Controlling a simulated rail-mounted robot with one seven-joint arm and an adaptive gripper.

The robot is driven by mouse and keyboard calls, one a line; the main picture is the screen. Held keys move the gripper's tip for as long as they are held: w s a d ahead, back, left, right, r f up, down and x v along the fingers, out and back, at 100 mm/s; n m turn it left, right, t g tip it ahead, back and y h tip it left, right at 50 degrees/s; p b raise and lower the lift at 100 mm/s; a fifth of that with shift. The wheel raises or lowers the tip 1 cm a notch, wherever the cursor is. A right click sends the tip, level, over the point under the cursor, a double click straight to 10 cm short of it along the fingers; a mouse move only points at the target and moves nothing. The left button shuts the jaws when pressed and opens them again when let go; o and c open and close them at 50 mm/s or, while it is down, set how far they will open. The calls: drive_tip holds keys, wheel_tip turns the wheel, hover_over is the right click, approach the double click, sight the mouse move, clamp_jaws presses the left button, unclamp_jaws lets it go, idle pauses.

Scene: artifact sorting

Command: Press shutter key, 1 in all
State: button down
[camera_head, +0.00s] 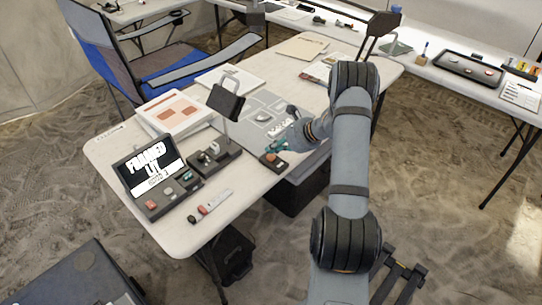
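A dark console (172,190) at the table's left also carries a red key and other small keys. Its lit screen (150,166) seems to read "FRAMED LIT", with a smaller line I cannot read. My gripper (281,140) is just above and right of the small box, seen small and partly behind my arm. Whether its fingers are open or touch anything cannot be told.
A grey mat (240,118) with pale pieces lies mid-table. A lamp-like stand (228,100) rises left of my gripper. A red and white marker strip (210,206) lies in front of the console. A blue chair (150,65) stands behind. A side table with a tray (468,68) is at right.

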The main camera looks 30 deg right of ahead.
sight(273, 157)
drive_tip(key=shift+r+p, duration=1.7)
drive_tip(key=shift+r, duration=0.85)
drive_tip(key=shift+f, duration=0.2)
drive_tip(key=shift+f+b, duration=0.55)
drive_tip(key=shift+b, duration=0.05)
drive_tip(key=shift+f+p, duration=0.2)
drive_tip(key=shift+p, duration=1)
wheel_tip(273, 157, up, 6)
drive_tip(key=p, duration=0.3)
drive_tip(key=shift+f+p, duration=0.2)
drive_tip(key=shift+p, duration=0.1)
drive_tip(key=shift+f, duration=0.1)
